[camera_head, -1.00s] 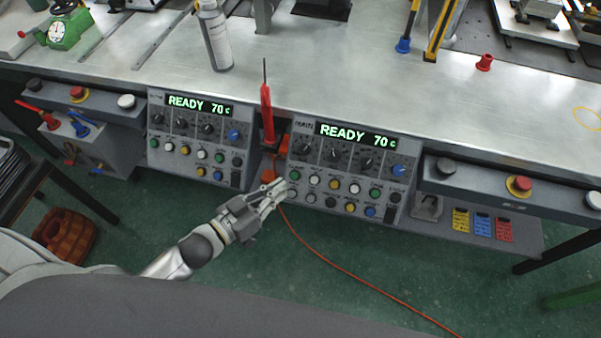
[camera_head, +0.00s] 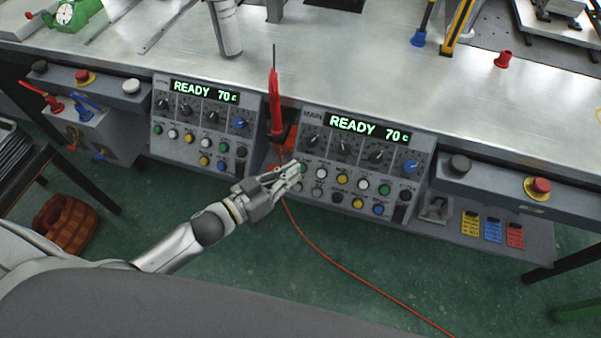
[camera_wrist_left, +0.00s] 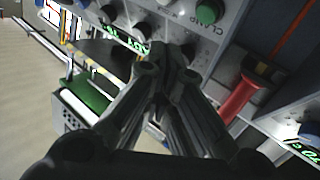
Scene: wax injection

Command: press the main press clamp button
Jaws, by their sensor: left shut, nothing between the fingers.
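The main press panel (camera_head: 345,150) reads "MAIN" and "READY 70c" in the head view, with knobs above two rows of coloured buttons. A green button (camera_head: 303,167) is at the left end of its upper row, partly covered by my fingertips. In the left wrist view a green button (camera_wrist_left: 209,12), with a label that seems to read CLAMP, is near the top, right of the fingertips. My left gripper (camera_head: 297,172) is shut and empty, its fingertips at the panel's left buttons. The wrist view also shows its closed fingers (camera_wrist_left: 165,55); contact cannot be told. My right gripper is not in view.
A similar panel (camera_head: 200,130) stands to the left. A red injector tool (camera_head: 276,105) hangs between the panels, with an orange cable (camera_head: 330,258) on the floor. A red stop button (camera_head: 540,186) is to the right.

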